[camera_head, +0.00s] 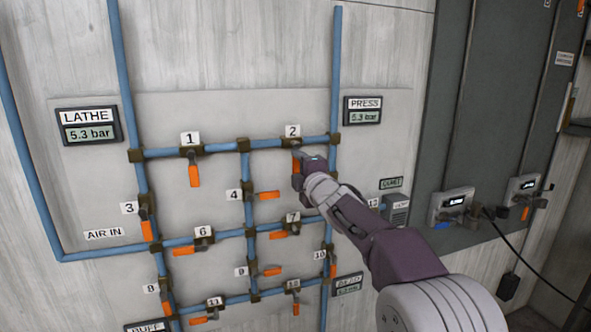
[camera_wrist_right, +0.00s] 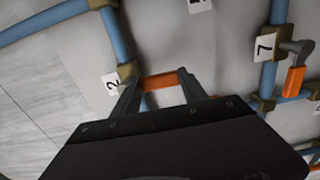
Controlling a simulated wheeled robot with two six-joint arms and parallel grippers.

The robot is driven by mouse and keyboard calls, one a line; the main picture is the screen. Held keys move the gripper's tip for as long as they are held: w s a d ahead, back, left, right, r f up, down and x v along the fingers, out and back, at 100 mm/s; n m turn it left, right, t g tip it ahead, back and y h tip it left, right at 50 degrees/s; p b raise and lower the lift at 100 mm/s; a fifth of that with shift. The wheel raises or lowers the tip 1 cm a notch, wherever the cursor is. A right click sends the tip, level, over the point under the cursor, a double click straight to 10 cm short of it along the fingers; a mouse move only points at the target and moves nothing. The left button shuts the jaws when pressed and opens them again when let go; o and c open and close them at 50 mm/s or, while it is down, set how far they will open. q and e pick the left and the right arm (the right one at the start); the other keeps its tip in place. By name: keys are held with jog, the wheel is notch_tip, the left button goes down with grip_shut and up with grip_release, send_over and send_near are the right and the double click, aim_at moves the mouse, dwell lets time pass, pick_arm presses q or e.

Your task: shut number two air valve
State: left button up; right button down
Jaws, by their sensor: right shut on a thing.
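The number two valve sits on the top horizontal blue pipe, under its white "2" label (camera_head: 292,131). Its orange handle (camera_head: 296,166) hangs down, across the pipe. In the right wrist view the handle (camera_wrist_right: 164,82) lies between the two fingers, beside the "2" label (camera_wrist_right: 112,84). My right gripper (camera_head: 299,176) is shut on this handle, and its wrist hides part of the pipework below. My left gripper is not in view.
Several other orange-handled valves surround it, with valve 1 (camera_head: 194,175) to the left and valve 7 (camera_head: 280,234) below. The LATHE gauge (camera_head: 89,126) and PRESS gauge (camera_head: 364,110) both read 5.3 bar. A dark cabinet (camera_head: 490,110) stands at right.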

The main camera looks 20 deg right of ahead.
jog(key=shift+d+f, duration=0.1)
jog(key=shift+d, duration=0.05)
dwell(0.4)
jog(key=c, duration=0.6)
grip_release()
jog(key=s+b, duration=0.1)
jog(key=s, duration=0.8)
jog(key=shift+d, duration=0.15)
